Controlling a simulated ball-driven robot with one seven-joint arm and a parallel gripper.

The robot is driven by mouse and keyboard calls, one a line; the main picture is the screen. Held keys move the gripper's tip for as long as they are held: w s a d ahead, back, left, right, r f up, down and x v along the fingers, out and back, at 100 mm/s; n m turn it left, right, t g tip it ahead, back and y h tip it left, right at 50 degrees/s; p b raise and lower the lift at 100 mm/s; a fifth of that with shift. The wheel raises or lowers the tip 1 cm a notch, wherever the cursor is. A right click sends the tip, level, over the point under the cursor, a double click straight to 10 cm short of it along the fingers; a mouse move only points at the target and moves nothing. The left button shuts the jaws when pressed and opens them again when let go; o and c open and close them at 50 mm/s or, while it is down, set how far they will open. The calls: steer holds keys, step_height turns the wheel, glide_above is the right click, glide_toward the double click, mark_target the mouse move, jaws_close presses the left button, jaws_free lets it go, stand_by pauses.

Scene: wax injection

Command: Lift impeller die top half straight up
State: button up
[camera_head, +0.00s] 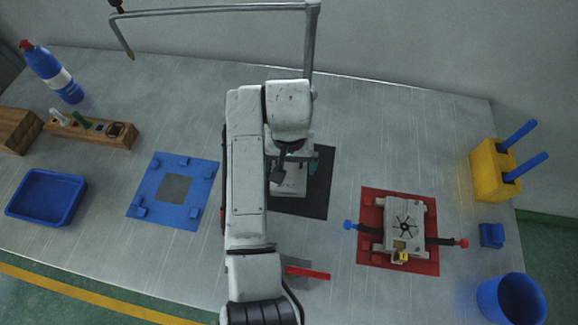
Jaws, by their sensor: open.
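A pale grey die block (415,222) with a dark impeller-shaped pattern on its upper face sits on the red mat (372,260) at right. I cannot tell from here whether its two halves are together. My gripper (279,174) points down over the black mat (318,200), left of the red mat and well apart from that die. It is open, with its fingers partly hidden by my arm. A pale grey object (290,187) lies below it on the black mat, partly hidden; I cannot tell whether the fingers touch it.
A blue-knobbed bar (367,229) and a red-knobbed bar (440,240) stick out beside the die. A red bar (306,272) lies near my arm. A blue frame mat (145,190) and tray (46,196) are at left; a yellow holder (490,172) and blue bin (512,300) at right.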

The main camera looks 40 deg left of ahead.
steer(key=shift+r, duration=0.1)
steer(key=c, duration=1.5)
